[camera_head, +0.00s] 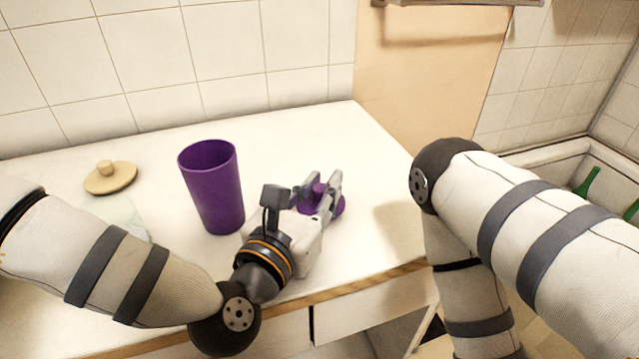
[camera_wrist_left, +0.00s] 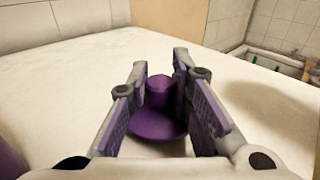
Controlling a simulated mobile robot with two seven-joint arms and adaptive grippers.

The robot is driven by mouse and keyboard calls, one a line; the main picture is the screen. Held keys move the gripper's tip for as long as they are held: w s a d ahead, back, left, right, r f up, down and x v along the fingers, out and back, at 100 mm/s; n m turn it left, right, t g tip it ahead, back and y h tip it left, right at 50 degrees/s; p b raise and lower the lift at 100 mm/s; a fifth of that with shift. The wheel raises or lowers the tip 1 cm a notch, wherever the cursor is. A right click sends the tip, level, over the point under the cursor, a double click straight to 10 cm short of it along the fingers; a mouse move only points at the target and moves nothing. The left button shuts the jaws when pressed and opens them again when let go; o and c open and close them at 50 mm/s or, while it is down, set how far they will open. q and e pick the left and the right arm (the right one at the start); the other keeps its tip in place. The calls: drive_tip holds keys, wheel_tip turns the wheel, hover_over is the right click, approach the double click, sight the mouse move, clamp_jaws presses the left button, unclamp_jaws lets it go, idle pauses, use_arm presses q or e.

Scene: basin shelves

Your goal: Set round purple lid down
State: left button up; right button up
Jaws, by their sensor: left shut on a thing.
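The round purple lid (camera_head: 340,206) is at the front middle of the white counter, right of the tall purple cup (camera_head: 212,188). My left gripper (camera_head: 322,180) is shut on it. In the left wrist view the lid (camera_wrist_left: 158,126) is level with its round knob up, between the fingers of my left gripper (camera_wrist_left: 160,66). The lid is at or very close to the counter top; I cannot tell whether it touches. The fingers hide parts of it in the head view. My right arm is at the right, with its gripper out of view.
The white counter (camera_head: 290,125) is clear behind and right of the lid. A beige lid with a knob (camera_head: 110,179) lies at the left. A pale, see-through item (camera_head: 122,214) is partly hidden behind my left arm. Green bottles (camera_head: 587,181) stand at the far right.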

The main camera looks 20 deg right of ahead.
use_arm(q)
drive_tip(key=o, duration=0.9)
drive_tip(key=shift+f, duration=0.1)
drive_tip(key=shift+s+a+r+p, duration=0.15)
drive_tip(key=shift+r+p, duration=0.3)
drive_tip(key=shift+r, duration=0.45)
drive_tip(key=v, duration=1.1)
drive_tip(key=shift+s+a+f, duration=0.2)
use_arm(e)
drive_tip(key=shift+w+r, duration=0.4)
